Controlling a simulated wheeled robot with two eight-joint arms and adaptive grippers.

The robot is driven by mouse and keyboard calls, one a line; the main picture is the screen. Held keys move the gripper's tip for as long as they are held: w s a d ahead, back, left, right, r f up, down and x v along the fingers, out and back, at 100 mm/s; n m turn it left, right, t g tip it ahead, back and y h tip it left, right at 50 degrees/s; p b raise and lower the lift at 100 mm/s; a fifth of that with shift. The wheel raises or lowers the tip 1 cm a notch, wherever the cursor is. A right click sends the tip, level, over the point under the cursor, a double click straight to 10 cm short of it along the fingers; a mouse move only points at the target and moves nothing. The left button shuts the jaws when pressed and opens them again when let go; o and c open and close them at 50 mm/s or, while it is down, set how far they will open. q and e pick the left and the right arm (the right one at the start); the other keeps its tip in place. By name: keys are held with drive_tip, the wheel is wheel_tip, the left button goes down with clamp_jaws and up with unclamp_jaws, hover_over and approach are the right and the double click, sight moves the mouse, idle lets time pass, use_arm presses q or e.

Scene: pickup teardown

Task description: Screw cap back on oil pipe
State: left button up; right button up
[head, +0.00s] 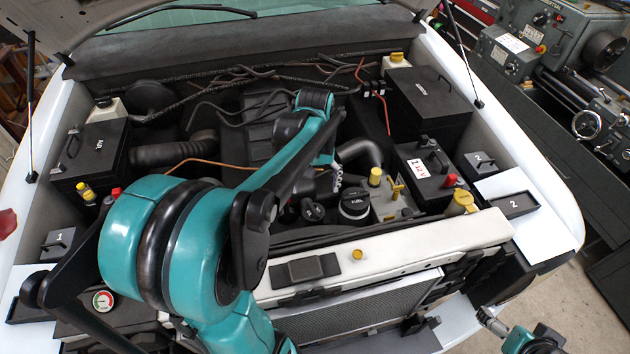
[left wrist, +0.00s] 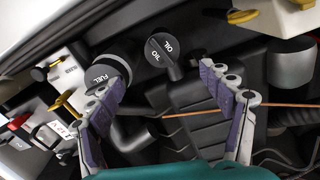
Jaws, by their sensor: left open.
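The black oil cap (left wrist: 160,57), marked OIL, sits at the end of a short dark neck in the left wrist view. It also shows in the head view (head: 312,211). How fully it is seated on the pipe I cannot tell. My left gripper (left wrist: 165,78) is open and empty, its fingers on either side of the line to the oil cap. In the head view the left gripper (head: 328,182) is partly hidden by its own arm, just behind the caps. My right gripper (head: 490,318) is at the lower right, outside the bay; its jaws are unclear.
The larger black fuel cap (left wrist: 106,75) stands close beside the oil cap, and my left finger overlaps it in view. The fuel cap (head: 355,203) is right of the oil cap in the head view. A battery (head: 424,172) and the white front crossmember (head: 400,240) lie nearby.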

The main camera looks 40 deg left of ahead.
sight(314, 209)
use_arm(q)
drive_tip(key=shift+r, duration=0.7)
drive_tip(key=shift+c, duration=1.3)
wheel_tip(314, 209, down, 3)
drive_tip(key=n, duration=1.5)
drive_tip(key=shift+a+r, duration=0.1)
drive_tip(key=shift+r, duration=0.05)
drive_tip(key=n, duration=0.3)
drive_tip(key=shift+f, duration=0.25)
drive_tip(key=n, duration=0.4)
drive_tip(key=shift+s+f+n, duration=0.1)
drive_tip(key=shift+f+n, duration=0.25)
drive_tip(key=shift+n, duration=0.05)
drive_tip(key=shift+f+n, duration=0.3)
drive_tip(key=shift+f, duration=0.2)
wheel_tip(314, 209, down, 7)
drive_tip(key=shift+r+b, duration=0.1)
drive_tip(key=shift+b, duration=0.35)
use_arm(e)
drive_tip(key=shift+w+a+f, duration=0.35)
drive_tip(key=shift+w+f, duration=0.05)
drive_tip(key=shift+f, duration=0.05)
